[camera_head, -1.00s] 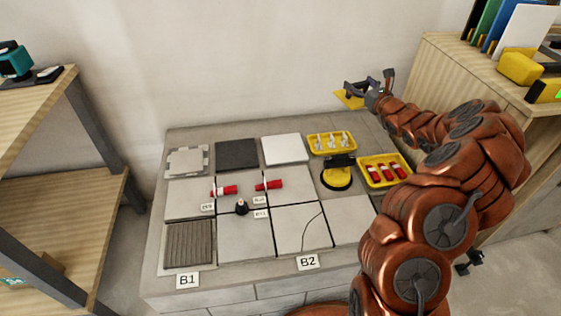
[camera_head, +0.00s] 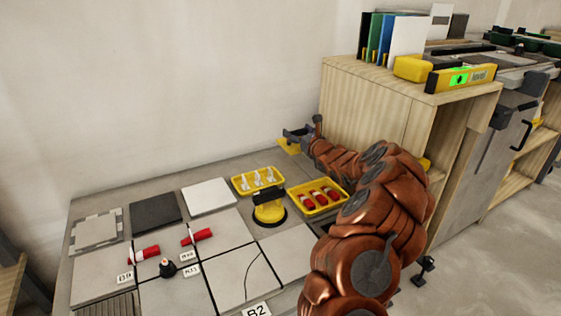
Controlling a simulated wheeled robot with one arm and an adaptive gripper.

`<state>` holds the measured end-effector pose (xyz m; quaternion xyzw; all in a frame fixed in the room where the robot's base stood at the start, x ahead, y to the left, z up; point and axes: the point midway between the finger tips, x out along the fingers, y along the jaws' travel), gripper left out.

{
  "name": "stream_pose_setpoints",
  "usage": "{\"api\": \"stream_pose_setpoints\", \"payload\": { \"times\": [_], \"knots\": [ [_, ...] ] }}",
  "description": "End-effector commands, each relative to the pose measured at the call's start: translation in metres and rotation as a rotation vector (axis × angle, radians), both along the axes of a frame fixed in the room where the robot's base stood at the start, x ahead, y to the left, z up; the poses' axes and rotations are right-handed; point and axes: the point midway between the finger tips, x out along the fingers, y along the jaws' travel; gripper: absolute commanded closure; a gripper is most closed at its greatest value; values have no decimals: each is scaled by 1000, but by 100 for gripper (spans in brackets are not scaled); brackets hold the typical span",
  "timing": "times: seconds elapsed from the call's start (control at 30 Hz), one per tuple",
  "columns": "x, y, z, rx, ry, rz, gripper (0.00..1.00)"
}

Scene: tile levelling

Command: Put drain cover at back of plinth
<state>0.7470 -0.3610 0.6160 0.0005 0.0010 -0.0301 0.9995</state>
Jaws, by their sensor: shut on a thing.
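My gripper (camera_head: 297,136) is up beyond the back right of the grey plinth (camera_head: 95,190), near the wall. It is shut on a flat yellow piece (camera_head: 288,147), seen mostly edge-on and partly hidden by the fingers. I cannot tell whether this is the drain cover. A ribbed grey square (camera_head: 108,304) lies at the plinth's front left, cut off by the picture's lower edge. A grey plate with notched edges (camera_head: 96,230) lies at the back left.
A dark tile (camera_head: 156,213) and a white tile (camera_head: 208,196) lie along the back. A yellow tray of white pieces (camera_head: 240,186), a yellow tray of red pieces (camera_head: 303,207) and a yellow suction lifter (camera_head: 269,208) occupy the right. A wooden cabinet (camera_head: 375,115) stands beside my arm.

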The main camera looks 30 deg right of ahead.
Motion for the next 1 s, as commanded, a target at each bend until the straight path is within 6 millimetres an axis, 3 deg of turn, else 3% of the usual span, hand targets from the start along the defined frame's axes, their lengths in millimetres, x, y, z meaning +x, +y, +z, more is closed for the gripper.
{"api": "stream_pose_setpoints", "payload": {
  "times": [0.03, 0.2, 0.43, 0.6, 1.0],
  "knots": [
    [0, 0, -14, 2, 3, -1, 54],
    [0, 0, -41, 0, -1, 1, 54],
    [0, 0, -58, 0, -1, 0, 54],
    [0, -1, -83, -1, 2, -1, 54],
    [0, 0, -86, 0, -2, 1, 54]
  ]
}}
